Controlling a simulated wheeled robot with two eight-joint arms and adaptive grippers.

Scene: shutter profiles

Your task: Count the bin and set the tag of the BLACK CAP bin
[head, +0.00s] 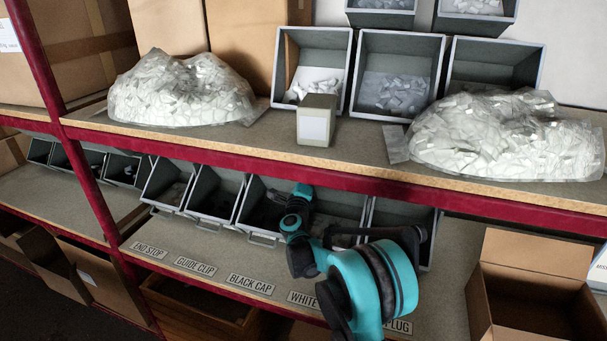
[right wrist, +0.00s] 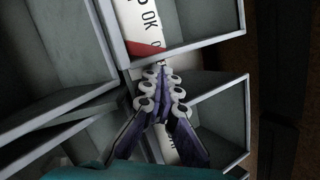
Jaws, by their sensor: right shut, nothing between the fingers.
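The BLACK CAP label (head: 250,284) is on the front of the lower shelf, below a row of grey bins. The bin above it (head: 257,208) is partly hidden by my right arm, and I cannot make out its contents. In the right wrist view, a white tag (right wrist: 143,22) with black letters reading "OK" and a red part lies along a grey bin's edge. My right gripper (right wrist: 161,70) is shut and empty, its fingertips close to the lower end of this tag; I cannot tell if they touch. My left gripper is not in view.
The upper shelf edge (head: 330,180) runs just above the lower bins. On the upper shelf are two bags of white parts (head: 180,88), a small beige box (head: 316,120) and more grey bins (head: 400,75). An open carton (head: 535,285) stands at the lower right.

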